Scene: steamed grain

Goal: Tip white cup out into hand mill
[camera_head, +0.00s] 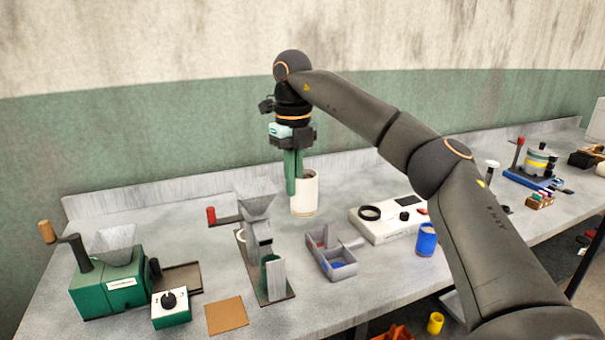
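The white cup (309,198) stands upright on the grey bench, near the back and centre. My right gripper (293,186) points down at the cup's left side, its green fingers overlapping the rim in the picture. I cannot tell whether they grip the cup wall, and the cup's contents are hidden. Two devices with hoppers stand on the bench: a green machine (112,286) with a metal funnel and a wooden-knobbed crank at the left, and a grey one (258,235) with a red-ended handle left of the cup. I cannot tell which is the hand mill. My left gripper is not in view.
A grey divided tray (331,262), a white scale (388,224) with a black ring and a blue cup (426,240) stand right of the grey device. A green knob box (171,311) and a brown square (227,315) lie at the front. My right arm spans the right side.

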